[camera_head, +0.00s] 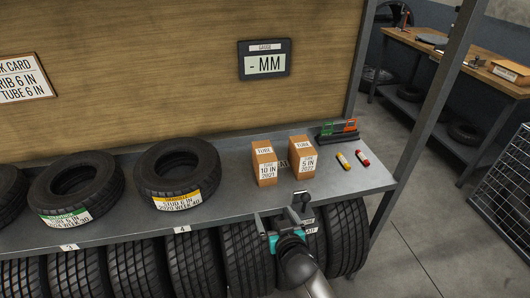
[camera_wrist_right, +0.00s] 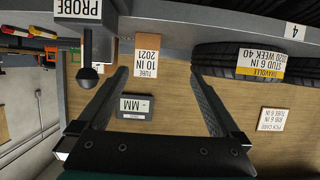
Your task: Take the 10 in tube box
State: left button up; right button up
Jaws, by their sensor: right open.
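The 10 in tube box (camera_head: 264,163) is a small brown carton labelled "TUBE 10 IN 2021", upright on the grey shelf. A similar carton labelled "TUBE 5 IN 2023" (camera_head: 302,157) stands just right of it. My right gripper (camera_head: 283,212) is open and empty at the shelf's front edge, in front of the boxes. In the right wrist view, which is upside down, the 10 in tube box (camera_wrist_right: 148,55) appears between and beyond the two open fingers, with no visible contact. My left gripper is not in view.
Two labelled tyres (camera_head: 76,188) (camera_head: 177,174) lie on the shelf (camera_head: 225,185) to the left. Two small tubes (camera_head: 352,160) and a small stand (camera_head: 338,132) are at the right. More tyres (camera_head: 249,258) stand below. The gauge display (camera_head: 265,60) reads "- MM". A rack post (camera_head: 430,95) rises at right.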

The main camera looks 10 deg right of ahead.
aim_at(265, 161)
jog(key=i+l, duration=0.2)
jog(key=i, duration=0.25)
jog(key=i+l, duration=0.2)
jog(key=i, duration=0.25)
